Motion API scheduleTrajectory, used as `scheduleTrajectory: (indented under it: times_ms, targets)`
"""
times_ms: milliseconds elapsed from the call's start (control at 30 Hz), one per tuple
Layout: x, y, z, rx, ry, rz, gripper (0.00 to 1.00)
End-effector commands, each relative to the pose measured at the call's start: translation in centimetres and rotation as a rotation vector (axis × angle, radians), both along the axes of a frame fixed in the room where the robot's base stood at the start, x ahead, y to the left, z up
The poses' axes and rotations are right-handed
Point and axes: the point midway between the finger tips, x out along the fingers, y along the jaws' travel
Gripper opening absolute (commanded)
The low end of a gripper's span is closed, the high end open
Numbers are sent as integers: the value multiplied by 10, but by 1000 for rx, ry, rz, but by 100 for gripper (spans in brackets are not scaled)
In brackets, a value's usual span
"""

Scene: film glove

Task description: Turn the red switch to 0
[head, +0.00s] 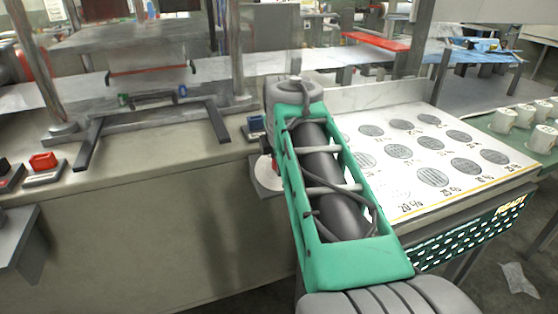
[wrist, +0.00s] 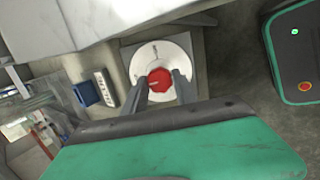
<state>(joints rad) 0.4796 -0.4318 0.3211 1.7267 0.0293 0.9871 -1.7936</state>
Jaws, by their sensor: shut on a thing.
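The red switch (wrist: 159,80) is a rotary knob on a round white dial (wrist: 183,50) with a grey square backing, seen in the wrist view. A pale mark shows on the left of the knob's face. The dial's small dark marks are too small to read. My gripper (wrist: 160,86) is shut on the knob, one finger on each side. In the head view my green arm covers most of the switch; only part of the white dial (head: 265,168) shows beside it, and my fingers are hidden.
A blue rocker switch (head: 256,123) sits just above the dial, also in the wrist view (wrist: 86,93). A red rocker switch (head: 43,161) is far left on the bench. A white board with grey discs (head: 415,185) lies right of my arm; white cups (head: 503,120) stand beyond it.

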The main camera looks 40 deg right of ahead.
Motion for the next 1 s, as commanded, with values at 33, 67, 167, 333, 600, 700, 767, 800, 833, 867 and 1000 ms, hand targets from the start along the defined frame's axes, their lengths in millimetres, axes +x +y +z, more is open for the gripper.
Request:
scheduleTrajectory:
  times_ms: [33, 67, 167, 333, 600, 700, 767, 800, 833, 867, 1000]
  targets:
    - [0, 0, 0, -3, 1, 5, 0]
    - [0, 0, 0, -4, 1, 8, 0]
    - [0, 0, 0, -7, 2, 12, 0]
    - [0, 0, 0, -7, 2, 12, 0]
    - [0, 0, 0, -6, 1, 11, 45]
    - [0, 0, 0, -6, 1, 11, 53]
    - [0, 0, 0, -6, 1, 11, 55]
    - [0, 0, 0, -6, 1, 11, 55]
    - [0, 0, 0, -6, 1, 11, 55]
    - [0, 0, 0, -6, 1, 11, 55]
    - [-1, 1, 3, -6, 0, 11, 55]
